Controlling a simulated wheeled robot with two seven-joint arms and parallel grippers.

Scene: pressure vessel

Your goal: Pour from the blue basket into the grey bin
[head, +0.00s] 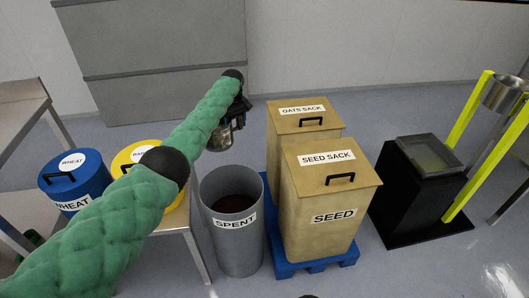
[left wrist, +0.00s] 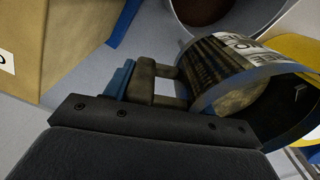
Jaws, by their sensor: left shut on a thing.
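The grey bin (head: 240,252), labelled SPENT, stands on the floor with dark brown material inside. Its wall also shows at the top of the left wrist view (left wrist: 262,18). My left gripper (head: 235,112) is shut on the basket (head: 221,139), a small cylindrical container held in the air, in the picture just above the bin's far rim. In the left wrist view the basket (left wrist: 235,75) has a grey-blue rim, a white label and brownish contents; a blue part (left wrist: 120,80) shows at the fingers (left wrist: 155,85). Its exact tilt is unclear. My right gripper is out of view.
A blue WHEAT drum (head: 88,180) and a yellow drum (head: 130,155) stand on a table at left. Tan OATS (head: 285,125) and SEED (head: 320,235) sacks stand on a blue pallet (head: 285,268) right of the bin. A black stand (head: 410,215) is further right.

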